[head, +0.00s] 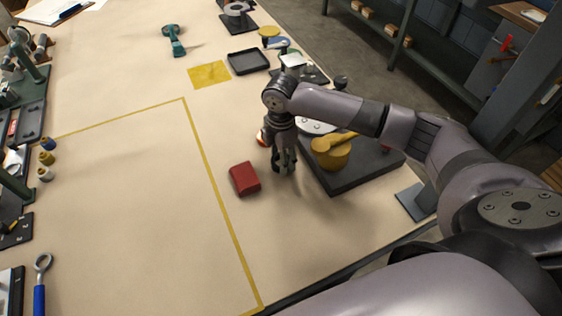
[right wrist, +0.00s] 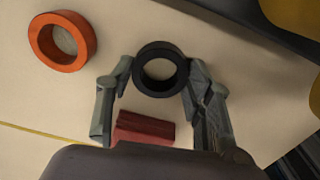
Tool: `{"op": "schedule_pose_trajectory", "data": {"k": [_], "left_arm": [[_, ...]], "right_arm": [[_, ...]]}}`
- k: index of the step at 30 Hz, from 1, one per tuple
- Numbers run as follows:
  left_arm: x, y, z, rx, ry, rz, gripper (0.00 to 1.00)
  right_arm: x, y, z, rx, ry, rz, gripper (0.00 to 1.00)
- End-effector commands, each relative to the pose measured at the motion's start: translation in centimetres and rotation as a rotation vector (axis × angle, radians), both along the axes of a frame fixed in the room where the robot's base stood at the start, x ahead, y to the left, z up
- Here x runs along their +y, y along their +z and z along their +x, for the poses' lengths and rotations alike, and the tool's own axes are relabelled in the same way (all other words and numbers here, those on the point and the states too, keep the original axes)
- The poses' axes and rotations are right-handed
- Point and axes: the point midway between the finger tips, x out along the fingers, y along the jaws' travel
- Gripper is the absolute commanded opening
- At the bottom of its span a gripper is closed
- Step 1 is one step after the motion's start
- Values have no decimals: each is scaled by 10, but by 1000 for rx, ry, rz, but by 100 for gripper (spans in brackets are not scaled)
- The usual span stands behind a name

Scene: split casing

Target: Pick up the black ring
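The black ring (right wrist: 160,90) shows in the right wrist view, with bare table through its hole. My right gripper (right wrist: 160,66) points down at it, one fingertip close against each side of the ring. I cannot tell whether the fingertips press on it or leave a small gap. In the head view my right gripper (head: 284,168) is low over the table, beside the red block, and its fingers mostly hide the ring. My left gripper is not in view.
A red block (head: 244,178) lies close to the left of the gripper. An orange ring (right wrist: 45,50) lies on the table nearby. A dark plate (head: 365,168) with a yellow part (head: 332,155) stands to the right. The yellow-outlined area at left is clear.

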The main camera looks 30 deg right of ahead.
Motion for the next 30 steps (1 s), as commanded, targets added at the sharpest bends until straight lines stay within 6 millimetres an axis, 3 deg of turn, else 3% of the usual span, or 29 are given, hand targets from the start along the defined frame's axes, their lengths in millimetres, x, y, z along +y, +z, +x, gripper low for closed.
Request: {"op": "schedule_pose_trajectory", "data": {"k": [14,23,30], "left_arm": [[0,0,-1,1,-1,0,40],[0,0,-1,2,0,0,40],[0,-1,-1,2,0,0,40]], "right_arm": [[0,0,0,0,0,0,13],[0,3,0,-1,0,0,13],[0,26,1,-4,-1,0,13]]}}
